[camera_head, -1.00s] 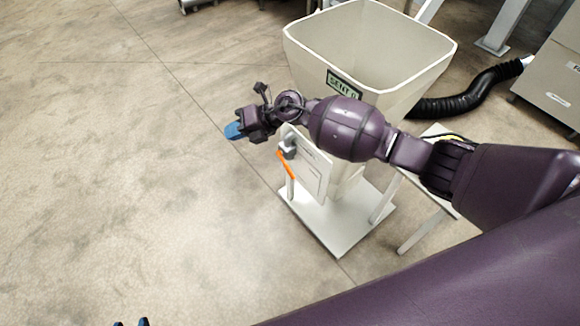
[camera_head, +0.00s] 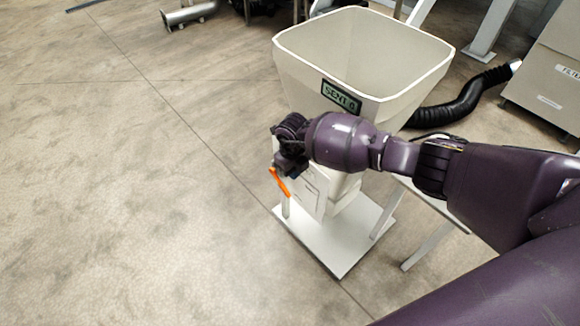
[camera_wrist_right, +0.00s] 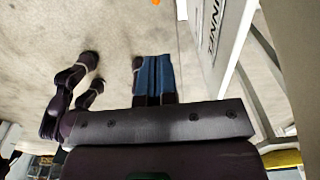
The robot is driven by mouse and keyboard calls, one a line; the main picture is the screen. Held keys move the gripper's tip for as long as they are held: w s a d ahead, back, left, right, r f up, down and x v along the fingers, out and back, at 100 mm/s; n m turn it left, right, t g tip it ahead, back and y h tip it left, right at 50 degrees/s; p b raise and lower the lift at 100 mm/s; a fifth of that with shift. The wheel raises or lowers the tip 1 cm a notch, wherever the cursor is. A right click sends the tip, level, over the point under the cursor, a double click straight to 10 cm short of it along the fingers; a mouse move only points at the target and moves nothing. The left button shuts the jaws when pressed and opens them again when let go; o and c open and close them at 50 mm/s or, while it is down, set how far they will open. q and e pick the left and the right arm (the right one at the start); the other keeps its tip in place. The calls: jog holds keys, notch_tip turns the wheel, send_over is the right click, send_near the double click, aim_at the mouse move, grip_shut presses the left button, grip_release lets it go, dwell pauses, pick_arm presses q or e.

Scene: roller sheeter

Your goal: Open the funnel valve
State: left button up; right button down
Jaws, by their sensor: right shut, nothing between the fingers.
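The funnel (camera_head: 303,88) is a large cream hopper with a square open top and a small display on its front. Its valve handle is an orange lever (camera_head: 279,182), slanting down to the right below the hopper, beside a white panel (camera_head: 312,190). A bit of orange (camera_wrist_right: 156,2) shows at the top edge of the wrist view. My right gripper (camera_head: 290,163) is just above the lever's upper end in the head view; its fingertips are hidden there, and contact cannot be told. In the wrist view its blue fingers (camera_wrist_right: 155,76) are shut and empty. My left gripper is out of view.
The funnel stands on a white base plate (camera_head: 338,258). A black ribbed hose (camera_head: 462,108) runs behind it to a grey cabinet (camera_head: 548,85) at right. A small table lies partly under my right arm. The floor (camera_head: 120,190) at left is clear.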

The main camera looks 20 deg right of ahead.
jog(key=b, duration=0.3)
send_over(288, 191)
jog(key=s, duration=0.3)
notch_tip(288, 191, down, 8)
jog(key=r, duration=0.1)
jog(key=shift+w+d+f+b, duration=0.15)
jog(key=shift+w+f+b, duration=0.5)
jog(key=shift+f, duration=0.3)
jog(key=shift+w+f, duration=0.25)
jog(key=shift+w, duration=0.05)
jog(key=shift+w+f+b, duration=0.15)
jog(key=shift+w+b, duration=0.3)
jog(key=shift+a, duration=0.2)
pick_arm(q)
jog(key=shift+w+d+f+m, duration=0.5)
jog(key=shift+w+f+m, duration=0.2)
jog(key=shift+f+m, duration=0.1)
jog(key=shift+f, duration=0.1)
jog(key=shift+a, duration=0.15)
pick_arm(e)
jog(key=shift+d, duration=0.1)
